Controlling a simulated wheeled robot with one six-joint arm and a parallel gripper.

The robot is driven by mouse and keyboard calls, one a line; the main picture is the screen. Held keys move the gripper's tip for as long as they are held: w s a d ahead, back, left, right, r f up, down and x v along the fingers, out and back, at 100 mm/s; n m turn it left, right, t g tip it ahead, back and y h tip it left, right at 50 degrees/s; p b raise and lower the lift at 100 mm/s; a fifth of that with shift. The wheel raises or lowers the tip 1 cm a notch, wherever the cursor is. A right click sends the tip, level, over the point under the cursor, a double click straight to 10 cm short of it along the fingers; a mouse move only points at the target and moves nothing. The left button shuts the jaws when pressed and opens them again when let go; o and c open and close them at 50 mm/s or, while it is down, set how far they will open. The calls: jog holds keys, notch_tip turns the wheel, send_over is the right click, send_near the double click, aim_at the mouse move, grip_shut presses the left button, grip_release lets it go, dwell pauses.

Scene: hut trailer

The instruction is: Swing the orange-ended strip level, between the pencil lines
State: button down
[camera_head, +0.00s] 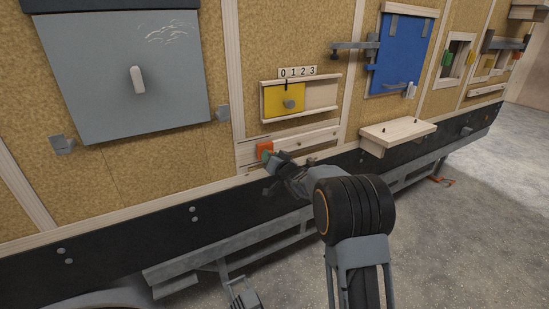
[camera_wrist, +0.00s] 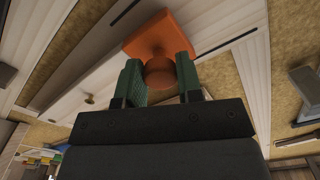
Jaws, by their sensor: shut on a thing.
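The strip's orange end (camera_head: 265,149) is at the left of a pale wooden panel low on the trailer wall. In the wrist view, the orange end (camera_wrist: 152,32) is a square plate with a round knob (camera_wrist: 159,72). My gripper (camera_head: 272,157) is shut on that knob; its green fingers (camera_wrist: 160,75) stand on both sides of it. The pale strip (camera_head: 308,142) runs right from the orange end, partly hidden behind my gripper. Thin dark lines (camera_wrist: 228,43) show on the pale boards. I cannot tell whether the strip lies exactly between them.
A yellow sliding panel (camera_head: 283,101) with a grey knob and a number plate (camera_head: 298,72) sits just above. A small wooden shelf (camera_head: 398,132) juts out to the right. A grey hatch (camera_head: 125,75) is at left.

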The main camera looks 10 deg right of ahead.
jog(key=c, duration=0.8)
grip_release()
jog(key=v, duration=1.3)
jog(key=shift+s+b, duration=0.4)
